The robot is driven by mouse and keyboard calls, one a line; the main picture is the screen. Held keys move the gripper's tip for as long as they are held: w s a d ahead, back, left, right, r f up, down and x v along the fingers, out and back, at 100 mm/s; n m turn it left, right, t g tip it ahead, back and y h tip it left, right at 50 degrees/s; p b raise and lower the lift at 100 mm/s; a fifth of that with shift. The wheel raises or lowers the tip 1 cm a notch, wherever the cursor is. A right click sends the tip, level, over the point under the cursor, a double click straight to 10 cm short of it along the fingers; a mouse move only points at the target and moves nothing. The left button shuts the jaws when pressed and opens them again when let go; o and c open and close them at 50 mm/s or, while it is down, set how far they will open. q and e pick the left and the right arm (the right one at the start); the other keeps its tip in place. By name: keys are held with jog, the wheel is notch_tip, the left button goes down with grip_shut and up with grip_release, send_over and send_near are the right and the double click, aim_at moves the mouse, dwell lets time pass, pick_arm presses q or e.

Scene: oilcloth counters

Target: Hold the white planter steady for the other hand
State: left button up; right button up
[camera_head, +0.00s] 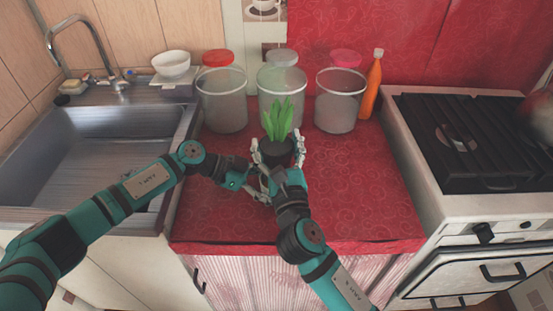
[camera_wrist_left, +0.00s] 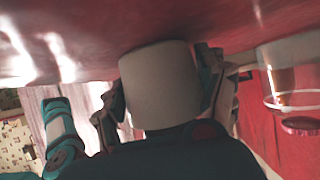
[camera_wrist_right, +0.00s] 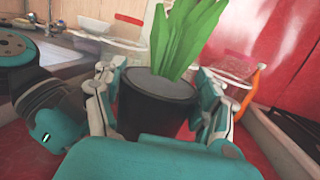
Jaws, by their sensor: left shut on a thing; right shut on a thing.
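The white planter (camera_wrist_left: 158,85) shows in the left wrist view as a plain pale cylinder. My left gripper (camera_wrist_left: 163,98) is shut on it, with a finger on each side. In the head view my left gripper (camera_head: 250,181) reaches in from the left, and I cannot make out the planter behind the grippers. My right gripper (camera_wrist_right: 160,108) is shut on a black pot (camera_wrist_right: 155,103) with a green leafy plant (camera_wrist_right: 180,38). The plant stands upright in the pot. In the head view the black pot (camera_head: 278,153) is between my right gripper's fingers.
A metal sink (camera_head: 95,150) is at left, a stove (camera_head: 460,140) at right. The counter's right part is clear.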

jog(key=shift+r, duration=2)
pick_arm(q)
jog(key=o, duration=0.9)
jog(key=shift+o, duration=0.2)
jog(key=shift+a, duration=0.1)
jog(key=v, duration=0.7)
jog(key=shift+a, duration=0.1)
pick_arm(e)
jog(key=shift+f, duration=0.1)
